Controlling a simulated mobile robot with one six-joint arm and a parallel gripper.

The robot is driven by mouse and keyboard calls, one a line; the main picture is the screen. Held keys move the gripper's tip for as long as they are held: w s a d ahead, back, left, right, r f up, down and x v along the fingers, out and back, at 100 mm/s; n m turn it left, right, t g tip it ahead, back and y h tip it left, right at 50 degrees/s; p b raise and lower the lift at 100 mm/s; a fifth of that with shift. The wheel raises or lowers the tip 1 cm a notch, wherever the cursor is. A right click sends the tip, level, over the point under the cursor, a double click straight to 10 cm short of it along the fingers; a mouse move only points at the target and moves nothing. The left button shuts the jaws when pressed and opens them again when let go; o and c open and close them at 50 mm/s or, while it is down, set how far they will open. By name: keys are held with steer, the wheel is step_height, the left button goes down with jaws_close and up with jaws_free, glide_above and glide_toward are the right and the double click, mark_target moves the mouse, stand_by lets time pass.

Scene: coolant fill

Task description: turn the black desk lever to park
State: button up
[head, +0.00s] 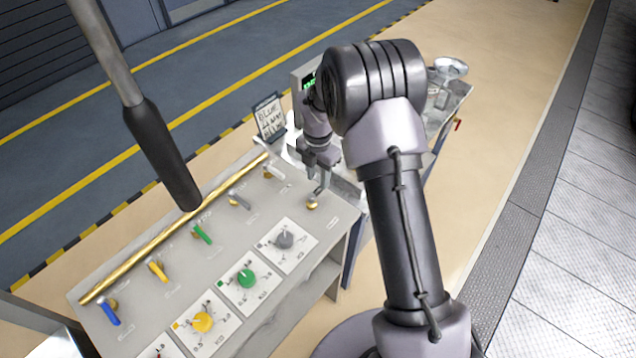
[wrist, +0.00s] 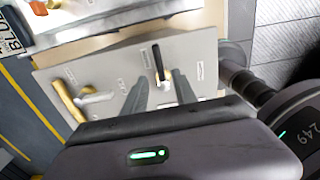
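The black desk lever (wrist: 157,58) shows in the wrist view, lying along the panel from a brass pivot (wrist: 164,83). The pivot also shows in the head view (head: 312,205), at the right end of the pale desk (head: 160,285); the lever itself is hard to make out there. My gripper (wrist: 160,90) is open, its two grey fingers apart on either side near the pivot end. In the head view my gripper (head: 318,186) points down just above that spot. I cannot tell whether a finger touches the lever. The small panel labels are unreadable.
A white lever (head: 272,171), a grey lever (head: 240,201), a green lever (head: 203,234), a yellow lever (head: 158,270) and a blue lever (head: 109,312) line the brass pipe (head: 190,225). Coloured dials sit in front. A handwritten sign (head: 270,118) stands behind.

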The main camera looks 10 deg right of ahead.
mark_target(318, 189)
step_height(318, 189, up, 13)
steer(key=p, duration=0.2)
steer(key=shift+s+r, duration=0.1)
steer(key=shift+r, duration=0.05)
